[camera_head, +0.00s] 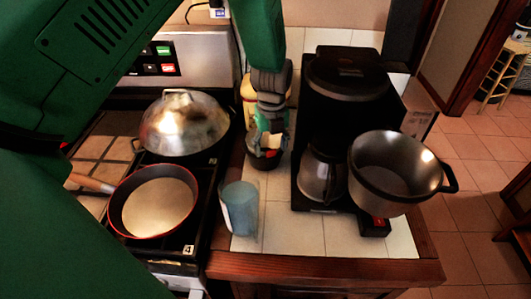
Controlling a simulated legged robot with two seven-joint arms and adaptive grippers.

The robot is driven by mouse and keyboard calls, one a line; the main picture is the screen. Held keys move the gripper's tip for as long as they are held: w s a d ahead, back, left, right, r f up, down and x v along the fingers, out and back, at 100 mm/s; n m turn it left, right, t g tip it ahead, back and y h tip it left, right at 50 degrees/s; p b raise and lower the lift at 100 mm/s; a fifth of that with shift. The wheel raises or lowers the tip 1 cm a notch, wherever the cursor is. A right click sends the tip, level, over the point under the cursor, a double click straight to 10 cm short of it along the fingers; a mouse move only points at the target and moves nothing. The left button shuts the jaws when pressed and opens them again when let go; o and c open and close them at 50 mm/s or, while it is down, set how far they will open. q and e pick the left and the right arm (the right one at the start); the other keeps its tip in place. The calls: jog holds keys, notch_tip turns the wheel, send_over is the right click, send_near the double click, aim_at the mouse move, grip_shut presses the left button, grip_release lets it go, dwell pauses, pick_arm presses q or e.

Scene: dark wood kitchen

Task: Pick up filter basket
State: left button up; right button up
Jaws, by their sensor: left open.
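The filter basket (381,194) looks like a round metal bowl with a black handle pointing right. It shows at the front right of the black coffee maker (345,85), overlapping its base in the picture; I cannot tell what it rests on. A carafe (318,178) sits in the coffee maker, partly hidden by the basket. My left gripper (266,152) hangs down left of the coffee maker, open and apart from the basket. It overlaps a yellowish container (249,90) behind it. My right gripper is not in view.
A translucent blue cup (240,208) stands on the tiled counter (288,232), near my left gripper. On the stove at left are a red-rimmed pan (155,205) and a domed metal lid (183,126). The counter's front has bare tiles; its wooden edge (320,270) runs along the bottom.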

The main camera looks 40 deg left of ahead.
pick_arm(q)
jog(key=shift+w+f, duration=0.2)
jog(key=shift+f, duration=0.9)
jog(key=shift+s+r, duration=0.1)
jog(key=shift+c, duration=0.5)
grip_shut()
